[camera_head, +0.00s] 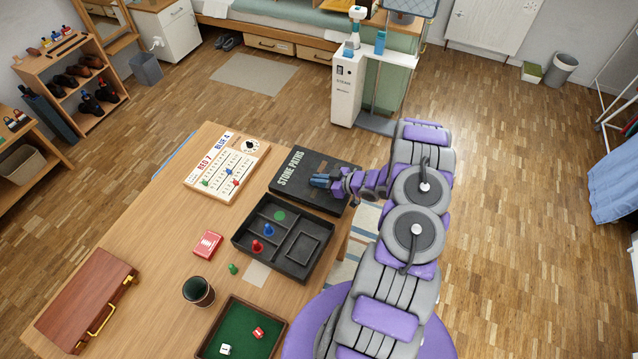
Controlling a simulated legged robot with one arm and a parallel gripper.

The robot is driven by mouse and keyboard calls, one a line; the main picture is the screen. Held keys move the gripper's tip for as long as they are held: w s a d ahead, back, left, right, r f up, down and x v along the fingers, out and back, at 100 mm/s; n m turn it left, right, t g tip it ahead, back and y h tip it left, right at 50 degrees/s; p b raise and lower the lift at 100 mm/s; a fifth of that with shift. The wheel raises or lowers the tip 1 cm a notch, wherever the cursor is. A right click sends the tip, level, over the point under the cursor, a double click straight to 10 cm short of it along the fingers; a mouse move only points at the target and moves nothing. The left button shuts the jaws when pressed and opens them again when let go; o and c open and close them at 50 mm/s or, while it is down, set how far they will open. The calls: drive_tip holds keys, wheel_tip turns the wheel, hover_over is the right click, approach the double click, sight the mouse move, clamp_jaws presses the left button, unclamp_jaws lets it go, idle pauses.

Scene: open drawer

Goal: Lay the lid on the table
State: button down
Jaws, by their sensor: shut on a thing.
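The lid (290,172) is a flat black rectangle with "STONE PATHS" in pale letters. It lies level at the far right part of the table (150,245), its right end at or past the table's edge. I cannot tell whether it touches the tabletop or is held just above it. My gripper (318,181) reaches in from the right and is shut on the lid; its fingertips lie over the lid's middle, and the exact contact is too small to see. The open black box (243,240) stands just in front of the lid, with compartments holding a blue pawn, a red pawn and a green disc.
A score board (200,187) lies left of the lid. A red card pack (208,244), a green pawn (233,269), a dark cup (198,291), a green dice tray (207,345) and a brown case (85,300) occupy the nearer table. Bare tabletop shows left of the card pack.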

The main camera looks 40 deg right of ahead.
drive_tip(key=shift+f, duration=0.8)
drive_tip(key=shift+r, duration=0.1)
drive_tip(key=c, duration=1.2)
unclamp_jaws()
drive_tip(key=shift+c, duration=0.2)
